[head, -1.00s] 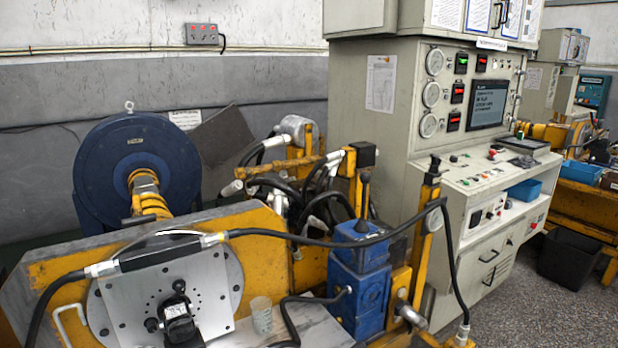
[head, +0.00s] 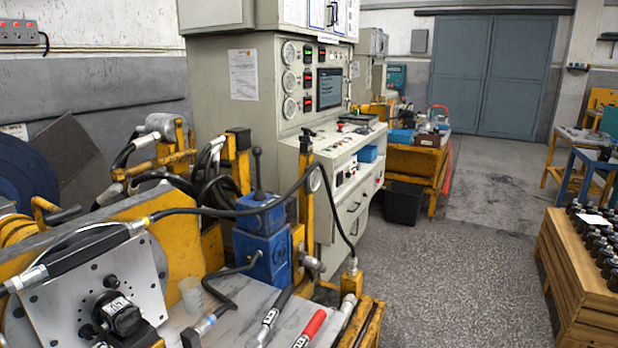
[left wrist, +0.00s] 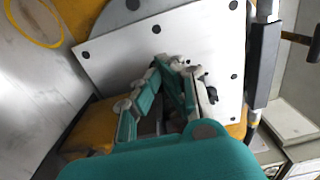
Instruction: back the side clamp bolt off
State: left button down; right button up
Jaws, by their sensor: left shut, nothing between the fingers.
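In the head view, a pale metal plate (head: 70,312) on the yellow stand carries a black motor (head: 122,315) with a white label. A black knob-like bolt (head: 110,282) sits above the motor and another black bolt (head: 88,330) at its left side. In the left wrist view, my left gripper (left wrist: 177,64) is shut and empty in front of the plate (left wrist: 115,50). A black knob (left wrist: 212,95) shows just right of its fingers. The fingers hide part of the plate; I cannot tell whether they touch a bolt. My right gripper is not in view.
A black hose (head: 225,211) arches over the blue valve block (head: 263,245). A clear cup (head: 191,295) and a red-handled tool (head: 310,328) are on the bench. The grey control cabinet (head: 230,115) stands behind. A wooden crate (head: 572,285) is at right; floor between is clear.

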aim_at(88, 333)
pick_arm(q)
jog(key=b+x, duration=0.1)
jog(key=x, duration=0.5)
jog(key=shift+w, duration=0.25)
jog(key=shift+a+r, duration=0.1)
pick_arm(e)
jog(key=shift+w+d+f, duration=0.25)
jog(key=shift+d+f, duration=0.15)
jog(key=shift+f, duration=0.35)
pick_arm(q)
jog(key=shift+w+a, duration=0.1)
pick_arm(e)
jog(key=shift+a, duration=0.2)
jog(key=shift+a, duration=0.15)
pick_arm(q)
jog(key=shift+w+b, duration=0.1)
jog(key=shift+b, duration=0.3)
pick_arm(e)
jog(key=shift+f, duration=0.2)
pick_arm(q)
jog(key=shift+w+f, duration=0.1)
jog(key=shift+f, duration=0.2)
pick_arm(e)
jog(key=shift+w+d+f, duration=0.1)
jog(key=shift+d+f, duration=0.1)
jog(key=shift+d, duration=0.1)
